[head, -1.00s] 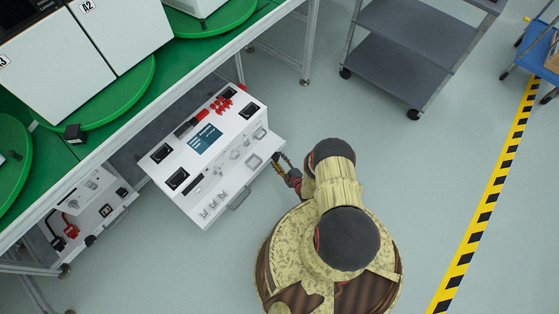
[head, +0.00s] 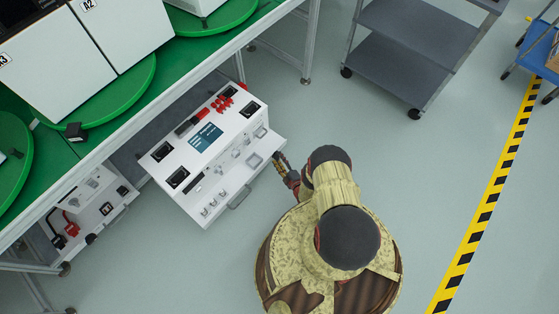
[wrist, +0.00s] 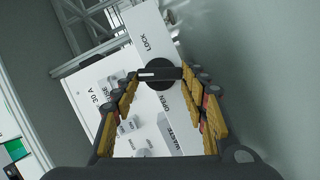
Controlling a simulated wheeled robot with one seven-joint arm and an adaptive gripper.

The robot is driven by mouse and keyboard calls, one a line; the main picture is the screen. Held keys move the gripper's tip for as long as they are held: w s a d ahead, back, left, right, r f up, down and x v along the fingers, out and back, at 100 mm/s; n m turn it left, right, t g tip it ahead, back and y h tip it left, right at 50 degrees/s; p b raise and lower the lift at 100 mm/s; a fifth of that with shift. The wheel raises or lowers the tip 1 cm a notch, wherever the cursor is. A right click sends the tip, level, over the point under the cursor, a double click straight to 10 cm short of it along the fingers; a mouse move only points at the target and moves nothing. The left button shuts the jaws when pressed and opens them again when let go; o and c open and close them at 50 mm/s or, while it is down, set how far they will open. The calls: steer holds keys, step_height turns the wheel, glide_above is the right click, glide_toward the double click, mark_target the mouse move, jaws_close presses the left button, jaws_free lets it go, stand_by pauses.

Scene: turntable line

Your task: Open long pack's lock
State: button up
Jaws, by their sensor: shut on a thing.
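The long pack appears to be the white box (head: 222,165) with a screen and red parts on top, jutting out from under the green table in the head view. In the wrist view its white end panel (wrist: 110,78) carries a black round lock knob (wrist: 158,85) with a bar handle, between the words LOCK and OPEN. The bar lies about level in that picture. My gripper (wrist: 160,75) is shut on the lock knob, one finger at each end of the bar. In the head view my gripper (head: 281,163) is at the pack's right side; the knob is hidden there.
A green-topped table (head: 215,50) bears white cabinets on green turntables. A second white unit (head: 95,205) with red and black plugs sits under it at left. A grey cart (head: 410,45) stands at the back. Floor is clear right of my base, up to a yellow-black stripe (head: 485,200).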

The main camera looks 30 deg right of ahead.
steer(key=o, duration=1.2)
steer(key=shift+c, duration=0.2)
step_height(320, 180, up, 10)
stand_by(0.4)
